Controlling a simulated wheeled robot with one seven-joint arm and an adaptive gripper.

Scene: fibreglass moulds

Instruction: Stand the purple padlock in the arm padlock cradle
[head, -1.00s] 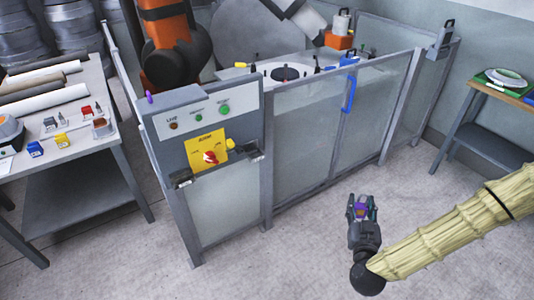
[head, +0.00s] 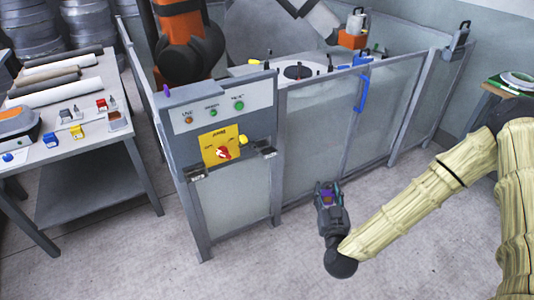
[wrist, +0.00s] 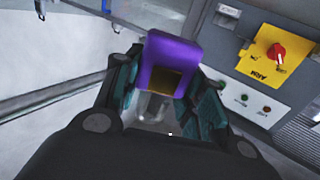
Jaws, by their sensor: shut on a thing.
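The purple padlock (wrist: 172,52) is clamped between the teal-lined fingers of my gripper (wrist: 160,88) in the wrist view. Its purple body sticks out past the fingertips, with a brownish-yellow face towards the camera. In the head view my gripper (head: 327,187) is in front of the fence, right of and below the control panel; only a little of the padlock shows there. Two small dark holders sit at the panel's lower edge, a left one (head: 194,173) and a right one (head: 264,151). I cannot tell which is the arm padlock cradle.
The grey control panel (head: 190,97) carries a yellow plate with a red switch (head: 222,153). A fenced cell with a blue handle (head: 362,92) stands behind my gripper. A table (head: 75,143) with small items is at left. The floor before the panel is clear.

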